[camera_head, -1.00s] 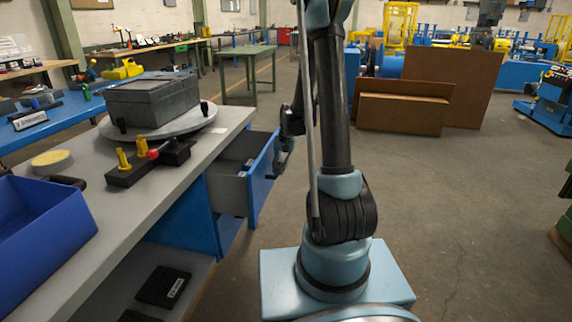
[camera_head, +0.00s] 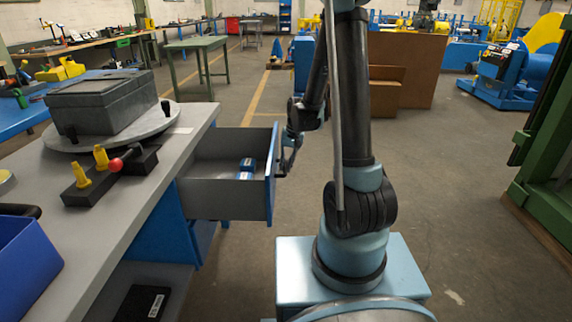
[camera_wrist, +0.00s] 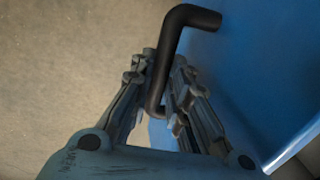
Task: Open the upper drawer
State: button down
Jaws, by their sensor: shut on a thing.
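The upper drawer (camera_head: 228,200) of the grey-topped workbench is pulled well out in the head view. It has grey sides and a blue front (camera_head: 272,172), and small blue and white items (camera_head: 246,168) lie inside. My gripper (camera_head: 290,160) is at the outer face of the drawer front. In the wrist view my gripper (camera_wrist: 160,100) is shut on the black bent handle (camera_wrist: 165,62), with fingers on both sides of it. The blue drawer front (camera_wrist: 262,70) fills the right of that view.
The workbench top (camera_head: 125,190) carries a grey box (camera_head: 105,100) on a round turntable, a fixture with yellow knobs (camera_head: 88,180) and a blue bin (camera_head: 25,255). The floor (camera_head: 470,170) right of my arm is open. A green structure (camera_head: 555,150) stands at the right edge.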

jog(key=shift+w, duration=0.2)
jog(key=c, duration=1.5)
grip_release()
jog(key=shift+c, duration=0.2)
jog(key=shift+s, duration=0.1)
notch_tip(320, 180, up, 12)
jog(key=d, duration=0.2)
jog(key=shift+d+f, duration=0.15)
jog(key=shift+d, duration=0.1)
